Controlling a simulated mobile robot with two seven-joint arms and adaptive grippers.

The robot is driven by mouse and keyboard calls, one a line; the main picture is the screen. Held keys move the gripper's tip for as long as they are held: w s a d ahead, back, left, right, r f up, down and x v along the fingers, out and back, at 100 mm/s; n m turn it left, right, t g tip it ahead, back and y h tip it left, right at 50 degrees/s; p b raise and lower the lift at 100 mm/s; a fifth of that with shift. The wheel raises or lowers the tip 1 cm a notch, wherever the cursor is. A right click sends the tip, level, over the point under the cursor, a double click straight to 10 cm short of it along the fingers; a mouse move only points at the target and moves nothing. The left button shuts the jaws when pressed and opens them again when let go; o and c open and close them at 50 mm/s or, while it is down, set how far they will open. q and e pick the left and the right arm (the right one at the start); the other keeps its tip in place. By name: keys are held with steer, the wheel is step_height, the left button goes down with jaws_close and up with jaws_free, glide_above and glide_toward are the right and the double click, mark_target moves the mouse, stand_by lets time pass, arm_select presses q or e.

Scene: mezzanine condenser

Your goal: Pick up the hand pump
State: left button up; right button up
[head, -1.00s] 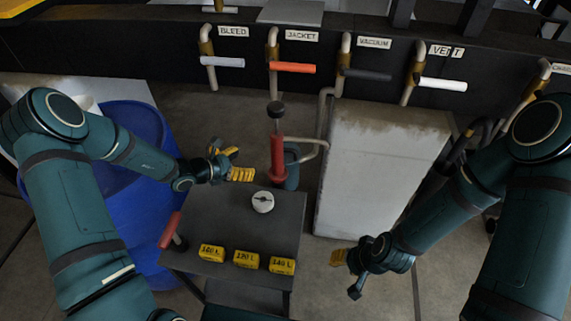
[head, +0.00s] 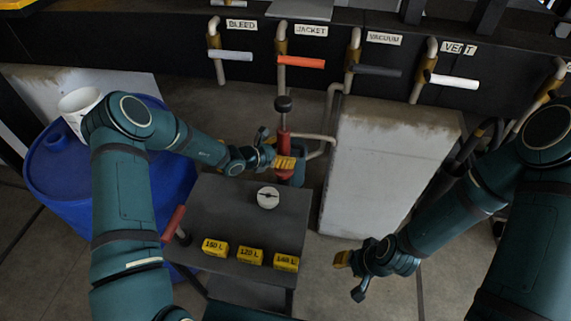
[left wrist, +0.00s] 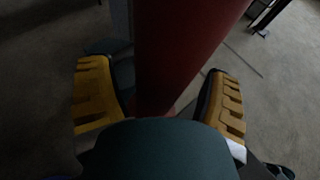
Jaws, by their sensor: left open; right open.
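The hand pump (head: 283,137) stands upright behind the dark table, with a red barrel and a black knob on top. My left gripper (head: 277,152) is at the red barrel in the head view and covers part of it. In the left wrist view the red barrel (left wrist: 180,50) rises between the two yellow-padded fingers of my left gripper (left wrist: 160,100), which are apart, with a gap visible on each side. My right gripper (head: 350,275) is open and empty, low in front of the pale block.
A dark table (head: 225,205) carries a white round cap (head: 268,197), several yellow litre-marked blocks (head: 250,256) and a red-handled lever (head: 174,225). A blue drum (head: 60,185) stands left. A pale block (head: 385,165) stands right of the pump. Labelled valve pipes line the back.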

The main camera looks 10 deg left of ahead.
arm_select(q)
steer(key=shift+w+d, duration=0.1)
jaws_close()
stand_by(0.3)
step_height(320, 180, up, 28)
steer(key=p, duration=0.5)
stand_by(0.4)
